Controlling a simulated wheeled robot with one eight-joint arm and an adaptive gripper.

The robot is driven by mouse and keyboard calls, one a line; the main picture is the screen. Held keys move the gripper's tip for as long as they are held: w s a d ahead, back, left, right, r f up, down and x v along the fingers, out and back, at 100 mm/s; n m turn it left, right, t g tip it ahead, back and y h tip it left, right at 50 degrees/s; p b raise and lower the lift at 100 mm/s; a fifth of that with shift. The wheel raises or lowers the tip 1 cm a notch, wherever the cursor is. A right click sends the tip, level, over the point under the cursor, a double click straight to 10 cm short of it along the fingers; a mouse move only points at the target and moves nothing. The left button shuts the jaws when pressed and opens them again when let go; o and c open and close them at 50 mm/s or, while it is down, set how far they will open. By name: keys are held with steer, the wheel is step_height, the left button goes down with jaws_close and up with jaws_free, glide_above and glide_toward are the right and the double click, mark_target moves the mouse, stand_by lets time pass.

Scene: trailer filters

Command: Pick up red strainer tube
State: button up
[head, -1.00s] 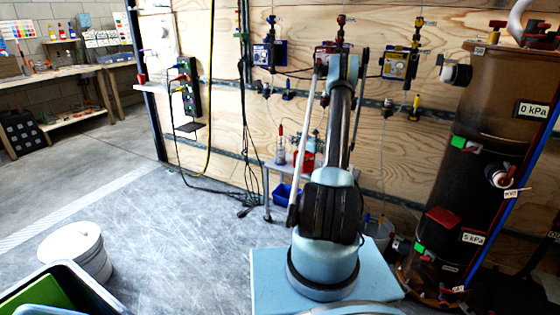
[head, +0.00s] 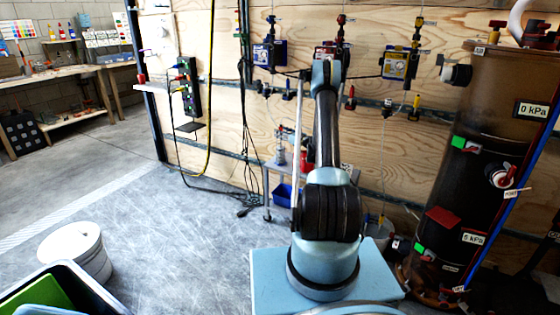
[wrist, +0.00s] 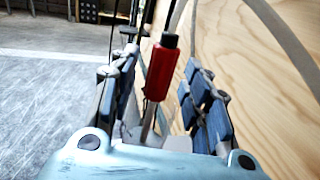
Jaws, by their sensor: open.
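In the wrist view, a red tube (wrist: 162,72) with a black cap on top stands slightly tilted between the fingers of my gripper (wrist: 165,100). The fingers have dark blue pads and are spread apart, one on each side of the tube. I see a gap on the left; on the right the tube's edge looks close to the pads. A thin pale stem runs down from the tube, and its lower end is hidden by the gripper's body. In the head view my own arm hides the gripper and I cannot pick out the tube with certainty.
A small grey stand (head: 270,178) holds a bottle and a red item, with a blue bin (head: 283,194) below. A dark brown tank (head: 470,180) stands right.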

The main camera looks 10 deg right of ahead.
steer(key=shift+w+a, duration=0.3)
jaws_close()
